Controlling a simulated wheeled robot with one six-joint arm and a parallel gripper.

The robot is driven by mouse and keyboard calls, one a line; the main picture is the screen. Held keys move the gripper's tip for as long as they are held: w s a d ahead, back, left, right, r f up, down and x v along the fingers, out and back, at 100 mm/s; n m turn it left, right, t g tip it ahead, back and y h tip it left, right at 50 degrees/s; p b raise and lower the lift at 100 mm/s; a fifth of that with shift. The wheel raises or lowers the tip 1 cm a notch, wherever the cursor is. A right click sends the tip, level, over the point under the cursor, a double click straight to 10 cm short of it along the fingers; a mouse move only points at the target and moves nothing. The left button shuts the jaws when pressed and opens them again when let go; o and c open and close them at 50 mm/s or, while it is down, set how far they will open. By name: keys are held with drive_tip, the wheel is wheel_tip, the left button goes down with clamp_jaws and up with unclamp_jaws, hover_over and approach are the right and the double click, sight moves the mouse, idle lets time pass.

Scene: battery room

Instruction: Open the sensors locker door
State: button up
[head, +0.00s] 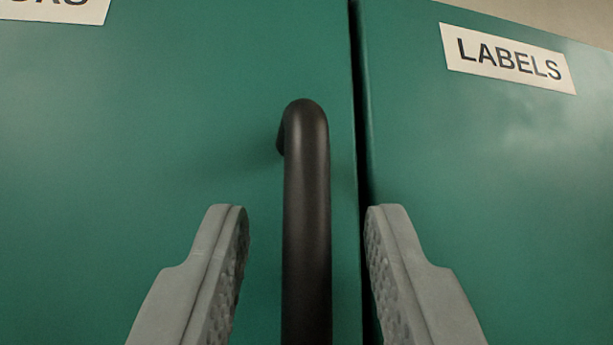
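A green locker door (130,130) fills the left and middle of the view. Its label (55,8) at the top left is cut off by the frame, and only the lower parts of its last letters show, so I cannot read it as sensors. A dark vertical bar handle (306,220) with a curved top stands out from this door near its right edge. My gripper (307,215) is open, with one grey finger on each side of the handle. Gaps show between both fingers and the bar. The handle's lower end is out of view.
A second green door (490,180) with a "LABELS" sign (507,58) is on the right. A narrow dark seam (359,120) separates the two doors, which both look closed. A pale wall (560,18) shows at the top right.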

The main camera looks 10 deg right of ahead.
drive_tip(key=shift+w+r, duration=0.4)
drive_tip(key=shift+c, duration=0.4)
clamp_jaws()
drive_tip(key=shift+s, duration=0.15)
